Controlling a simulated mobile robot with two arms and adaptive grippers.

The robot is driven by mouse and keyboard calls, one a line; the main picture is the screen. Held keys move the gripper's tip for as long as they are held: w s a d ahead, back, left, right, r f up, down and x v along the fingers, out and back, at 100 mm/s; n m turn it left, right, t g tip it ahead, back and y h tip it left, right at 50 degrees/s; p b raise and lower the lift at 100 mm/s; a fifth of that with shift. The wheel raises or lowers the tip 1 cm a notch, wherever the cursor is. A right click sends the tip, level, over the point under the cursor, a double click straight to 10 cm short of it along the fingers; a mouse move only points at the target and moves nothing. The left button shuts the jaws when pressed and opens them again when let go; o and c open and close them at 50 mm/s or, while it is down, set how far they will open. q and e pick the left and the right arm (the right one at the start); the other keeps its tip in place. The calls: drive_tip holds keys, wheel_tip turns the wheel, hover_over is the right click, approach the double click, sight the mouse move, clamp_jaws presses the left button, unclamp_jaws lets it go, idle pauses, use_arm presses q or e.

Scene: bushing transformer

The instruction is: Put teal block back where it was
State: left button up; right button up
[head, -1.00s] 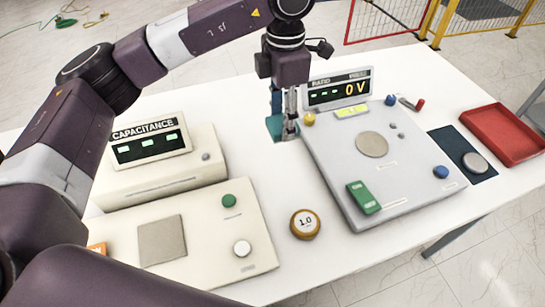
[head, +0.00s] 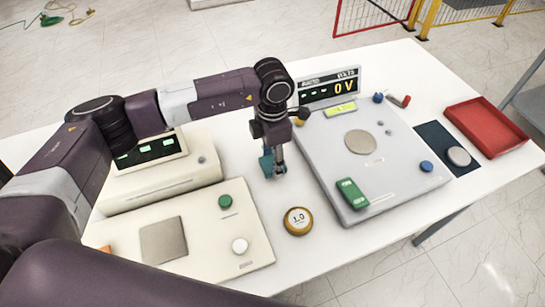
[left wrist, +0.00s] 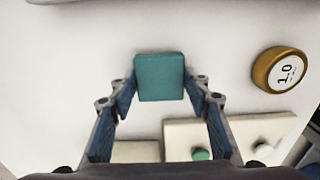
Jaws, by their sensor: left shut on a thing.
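The teal block (head: 266,163) is between the fingers of my left gripper (head: 274,172), low over the white table between the two instrument panels. In the left wrist view the teal block (left wrist: 159,77) shows its square face, with a finger of my left gripper (left wrist: 160,92) against each side. The gripper is shut on it. I cannot tell whether the block touches the table. My right gripper is not in view.
A brass 1.0 weight (head: 298,221) stands in front of the gripper. The cream capacitance unit (head: 160,188) is left, the grey ratio panel (head: 400,200) with a green block (head: 352,193) right. A red tray (head: 487,127) is far right.

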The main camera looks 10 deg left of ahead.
use_arm(q)
drive_tip(key=shift+f+b, duration=0.2)
drive_tip(key=shift+b, duration=0.1)
drive_tip(key=o, duration=1.1)
drive_tip(key=shift+r, duration=0.1)
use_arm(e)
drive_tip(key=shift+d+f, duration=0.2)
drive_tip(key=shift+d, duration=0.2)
use_arm(q)
drive_tip(key=shift+r, duration=0.3)
wheel_tip(320, 180, up, 12)
drive_tip(key=b, duration=0.2)
drive_tip(key=shift+f+b, duration=0.15)
drive_tip(key=shift+b, duration=0.15)
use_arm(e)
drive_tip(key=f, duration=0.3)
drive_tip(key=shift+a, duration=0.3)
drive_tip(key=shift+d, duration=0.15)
